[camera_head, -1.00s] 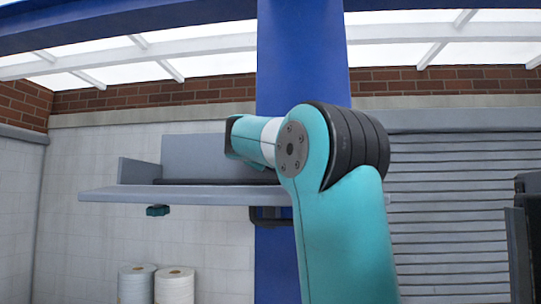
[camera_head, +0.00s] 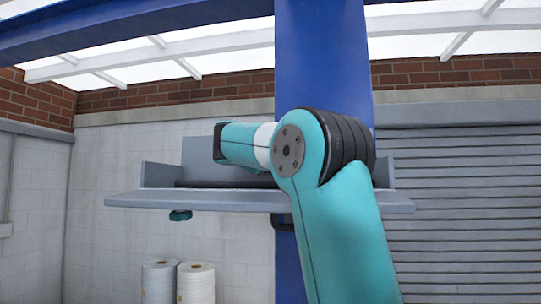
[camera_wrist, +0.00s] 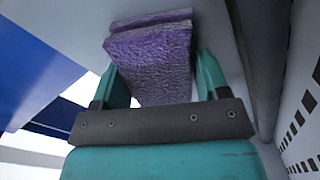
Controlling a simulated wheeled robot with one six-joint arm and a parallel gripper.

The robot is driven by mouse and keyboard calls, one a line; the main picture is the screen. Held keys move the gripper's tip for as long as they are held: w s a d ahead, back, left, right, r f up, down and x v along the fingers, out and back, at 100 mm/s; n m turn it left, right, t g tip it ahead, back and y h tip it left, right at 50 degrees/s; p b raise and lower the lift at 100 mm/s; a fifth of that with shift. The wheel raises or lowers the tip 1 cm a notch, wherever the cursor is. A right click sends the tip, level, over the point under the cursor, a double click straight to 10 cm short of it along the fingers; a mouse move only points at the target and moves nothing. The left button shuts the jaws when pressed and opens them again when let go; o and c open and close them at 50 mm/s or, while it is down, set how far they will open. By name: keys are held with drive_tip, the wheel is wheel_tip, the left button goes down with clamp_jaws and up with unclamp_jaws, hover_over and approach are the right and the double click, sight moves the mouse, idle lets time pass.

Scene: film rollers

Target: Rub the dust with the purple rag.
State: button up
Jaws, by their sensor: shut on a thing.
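In the wrist view, my gripper (camera_wrist: 160,80) is shut on the purple rag (camera_wrist: 150,52). The rag is thick and rough-looking, with a folded edge along the top, and it sticks out beyond the teal fingers. A pale grey surface lies close beyond the rag; I cannot tell whether they touch. In the head view my arm hides the gripper and rag. I cannot make out the dust in either current view.
A grey shelf (camera_head: 140,200) runs behind my arm, in front of a blue column (camera_head: 322,60). A small teal thing (camera_head: 180,216) shows below the shelf. Two pale rolls (camera_head: 160,283) stand lower left. A slatted grey shutter (camera_head: 455,210) is on the right.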

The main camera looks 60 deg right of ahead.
drive_tip(key=shift+w+a+r+p, duration=0.1)
drive_tip(key=shift+w+a+p, duration=0.3)
drive_tip(key=shift+w, duration=0.35)
drive_tip(key=shift+w+a+r+p, duration=0.1)
drive_tip(key=shift+w+a+p, duration=0.15)
drive_tip(key=shift+w+p, duration=0.45)
drive_tip(key=shift+w+a+p, duration=0.3)
drive_tip(key=shift+w, duration=0.55)
drive_tip(key=shift+w+a+f, duration=0.1)
drive_tip(key=shift+w+a, duration=0.2)
drive_tip(key=shift+w, duration=0.55)
drive_tip(key=shift+a+f, duration=0.1)
drive_tip(key=shift+s+a, duration=0.15)
drive_tip(key=shift+a, duration=0.15)
drive_tip(key=shift+b+v, duration=0.85)
drive_tip(key=shift+v, duration=1.7)
drive_tip(key=shift+b+v, duration=0.35)
drive_tip(key=shift+v, duration=1.15)
